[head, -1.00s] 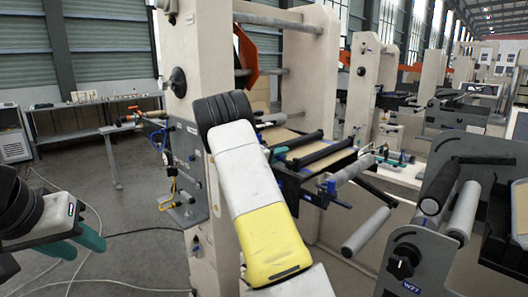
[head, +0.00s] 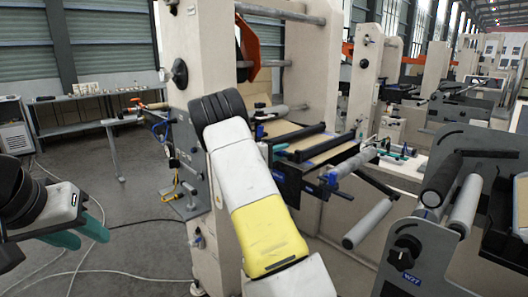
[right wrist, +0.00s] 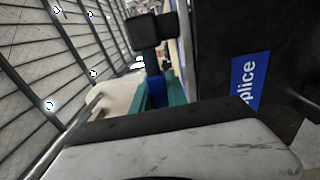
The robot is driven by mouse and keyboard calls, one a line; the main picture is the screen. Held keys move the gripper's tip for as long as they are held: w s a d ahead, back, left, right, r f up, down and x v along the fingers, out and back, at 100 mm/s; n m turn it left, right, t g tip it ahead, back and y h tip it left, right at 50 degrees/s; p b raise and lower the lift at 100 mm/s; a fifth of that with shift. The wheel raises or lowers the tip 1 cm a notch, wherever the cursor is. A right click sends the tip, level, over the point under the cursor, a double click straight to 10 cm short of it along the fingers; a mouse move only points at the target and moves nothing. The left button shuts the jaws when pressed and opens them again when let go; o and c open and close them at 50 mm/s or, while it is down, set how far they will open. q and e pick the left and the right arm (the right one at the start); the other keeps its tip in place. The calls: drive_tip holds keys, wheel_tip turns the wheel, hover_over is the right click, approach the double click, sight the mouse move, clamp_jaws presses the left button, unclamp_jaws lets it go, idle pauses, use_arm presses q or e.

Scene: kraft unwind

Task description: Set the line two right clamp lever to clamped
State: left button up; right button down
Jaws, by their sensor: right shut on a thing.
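In the right wrist view, my right gripper (right wrist: 160,92) has its teal fingers shut around a blue lever handle (right wrist: 156,88). A black block (right wrist: 152,32) sits just beyond the handle. A dark panel with a blue "splice" label (right wrist: 250,82) stands close at the right. A blue lever part (head: 330,180) shows at the table's near right corner. My left gripper (head: 88,232) is at the far left, teal fingers apart, empty, over the floor.
A pale machine column (head: 185,75) stands just left of my right arm. A grey roller (head: 367,223) sticks out right of the table. A dark machine panel with a black knob (head: 405,252) fills the lower right. A bench (head: 85,122) stands at the back left; the floor before it carries cables.

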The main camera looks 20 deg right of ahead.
drive_tip(key=shift+a+f, duration=0.15)
drive_tip(key=shift+f, duration=0.05)
drive_tip(key=c, duration=1.3)
unclamp_jaws()
drive_tip(key=shift+r, duration=0.1)
drive_tip(key=v, duration=0.7)
drive_tip(key=shift+s+a, duration=0.15)
drive_tip(key=shift+a, duration=0.15)
